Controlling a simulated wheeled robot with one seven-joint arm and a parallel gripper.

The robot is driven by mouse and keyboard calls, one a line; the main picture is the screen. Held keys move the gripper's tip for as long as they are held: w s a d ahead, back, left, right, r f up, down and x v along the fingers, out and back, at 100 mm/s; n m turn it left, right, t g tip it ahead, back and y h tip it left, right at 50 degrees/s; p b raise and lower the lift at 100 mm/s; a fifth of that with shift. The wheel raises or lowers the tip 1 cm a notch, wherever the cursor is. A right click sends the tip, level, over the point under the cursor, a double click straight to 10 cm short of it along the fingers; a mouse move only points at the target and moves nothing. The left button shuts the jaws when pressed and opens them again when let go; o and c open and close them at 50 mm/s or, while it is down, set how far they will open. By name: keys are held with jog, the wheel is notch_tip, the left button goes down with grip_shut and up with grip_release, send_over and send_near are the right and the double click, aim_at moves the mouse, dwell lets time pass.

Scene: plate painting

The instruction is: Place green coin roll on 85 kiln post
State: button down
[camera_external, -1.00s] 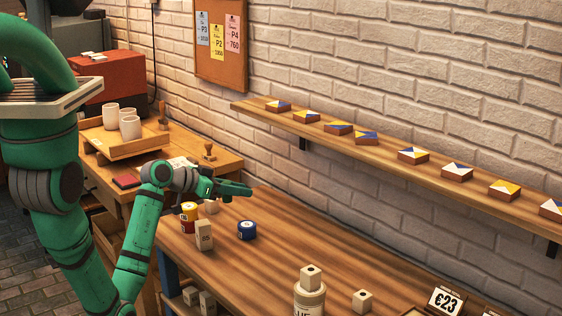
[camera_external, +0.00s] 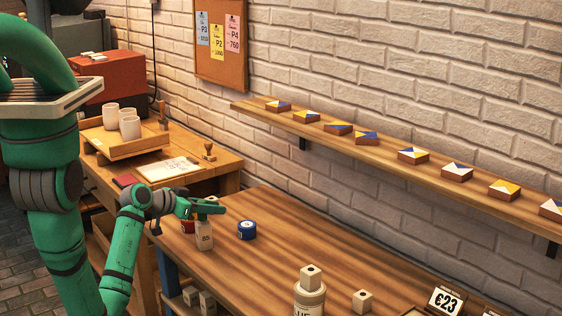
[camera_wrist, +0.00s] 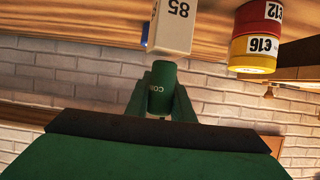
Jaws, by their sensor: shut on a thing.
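The 85 kiln post (camera_external: 204,237) is a pale upright block on the wooden table. It also shows upside down at the top of the wrist view (camera_wrist: 172,25). My gripper (camera_external: 207,207) is right at the top of this post. The roll's end is at the post's top end. Whether they touch, I cannot tell.
A yellow roll on a red one (camera_wrist: 258,40) stands beside the post; in the outside view the red one (camera_external: 187,227) is partly hidden. A blue roll (camera_external: 246,230) stands to the right. A white jar (camera_external: 309,298) stands in front. The table's middle is clear.

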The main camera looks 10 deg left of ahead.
jog(key=shift+f, duration=0.3)
jog(key=shift+f, duration=0.15)
jog(key=c, duration=1.5)
grip_release()
jog(key=shift+c, duration=0.2)
